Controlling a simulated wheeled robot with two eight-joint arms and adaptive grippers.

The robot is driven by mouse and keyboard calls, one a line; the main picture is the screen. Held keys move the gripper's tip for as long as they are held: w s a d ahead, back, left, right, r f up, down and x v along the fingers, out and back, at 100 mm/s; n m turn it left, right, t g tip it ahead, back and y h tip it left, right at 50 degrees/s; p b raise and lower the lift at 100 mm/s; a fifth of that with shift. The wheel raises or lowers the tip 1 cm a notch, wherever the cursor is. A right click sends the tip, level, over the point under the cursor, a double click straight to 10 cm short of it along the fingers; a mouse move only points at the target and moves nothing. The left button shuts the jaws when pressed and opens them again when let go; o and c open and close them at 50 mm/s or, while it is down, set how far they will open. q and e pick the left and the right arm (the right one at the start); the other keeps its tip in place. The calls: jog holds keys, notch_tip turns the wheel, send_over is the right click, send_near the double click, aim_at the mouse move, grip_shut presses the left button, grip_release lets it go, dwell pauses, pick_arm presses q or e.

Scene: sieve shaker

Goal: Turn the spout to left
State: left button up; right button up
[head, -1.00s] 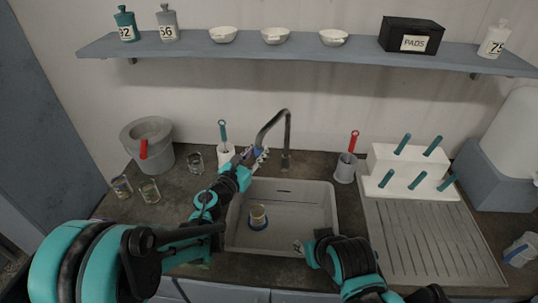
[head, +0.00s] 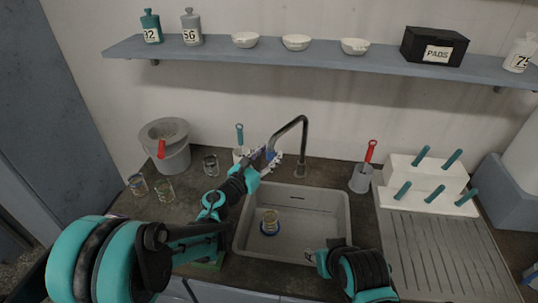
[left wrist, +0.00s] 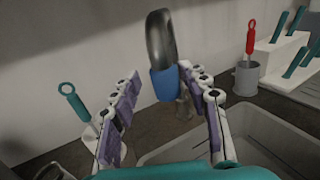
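The dark grey spout (head: 290,124) rises behind the sink and arches toward the left and front. Its blue tip (left wrist: 166,84) shows in the left wrist view. My left gripper (head: 265,158) is at the tip end of the spout. In the left wrist view my left gripper (left wrist: 162,78) is open, with one finger on each side of the blue tip; the right finger looks close to it. Contact cannot be told. My right gripper (head: 310,256) is low over the sink's front right edge, small and partly hidden by its own arm.
The sink (head: 325,220) holds a small jar (head: 270,220). A holder with a teal-handled tool (head: 240,136) stands behind my left gripper. A grey cup with a red-handled tool (head: 361,180) is right of the spout. A shelf (head: 330,60) hangs above.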

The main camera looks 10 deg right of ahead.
pick_arm(q)
jog(key=v, duration=1.2)
